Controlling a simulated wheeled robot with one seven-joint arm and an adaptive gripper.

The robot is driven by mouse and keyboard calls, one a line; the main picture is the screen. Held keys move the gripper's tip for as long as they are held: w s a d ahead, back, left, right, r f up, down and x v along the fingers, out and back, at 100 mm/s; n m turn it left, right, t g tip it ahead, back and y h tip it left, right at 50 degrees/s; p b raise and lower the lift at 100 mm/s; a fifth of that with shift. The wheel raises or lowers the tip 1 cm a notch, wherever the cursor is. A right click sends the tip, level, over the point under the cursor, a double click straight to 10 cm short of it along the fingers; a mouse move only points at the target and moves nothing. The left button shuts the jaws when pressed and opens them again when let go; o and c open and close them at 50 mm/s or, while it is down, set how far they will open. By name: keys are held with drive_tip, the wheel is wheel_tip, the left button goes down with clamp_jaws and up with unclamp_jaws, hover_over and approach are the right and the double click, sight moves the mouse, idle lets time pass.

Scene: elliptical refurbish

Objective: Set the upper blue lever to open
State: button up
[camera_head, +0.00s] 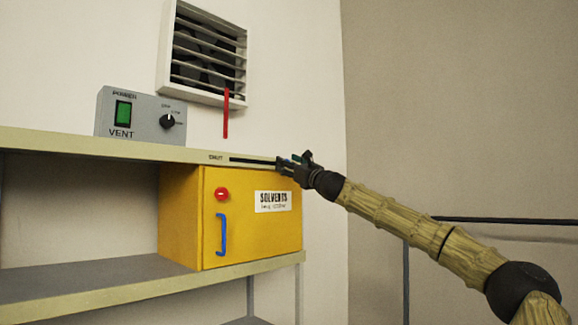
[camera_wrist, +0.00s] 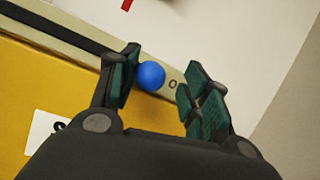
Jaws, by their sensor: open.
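The upper blue lever shows as a round blue knob (camera_wrist: 150,76) in the wrist view. It sits at the right end of a dark slot (camera_head: 252,160) in the upper shelf's front edge. A label that seems to read SHUT (camera_head: 215,157) is left of the slot. A partly hidden label starting with O (camera_wrist: 172,84) is just right of the knob. My gripper (camera_wrist: 161,69) is open, with one finger on either side of the knob. The knob is close against the left finger; I cannot tell whether they touch. In the head view my gripper (camera_head: 293,162) hides the knob.
A yellow solvents cabinet (camera_head: 180,215) with a blue handle (camera_head: 222,234) and red button (camera_head: 222,194) is below the shelf. A grey vent power box (camera_head: 145,118) stands on the shelf. A louvred vent (camera_head: 207,55) with a red lever (camera_head: 226,115) is on the wall above.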

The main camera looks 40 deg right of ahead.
drive_tip(key=shift+s+a, duration=0.1)
drive_tip(key=shift+a, duration=0.05)
drive_tip(key=v, duration=1.1)
drive_tip(key=shift+s+d+f, duration=0.2)
drive_tip(key=shift+s+d, duration=0.1)
drive_tip(key=shift+a+r, duration=0.1)
drive_tip(key=shift+a, duration=0.05)
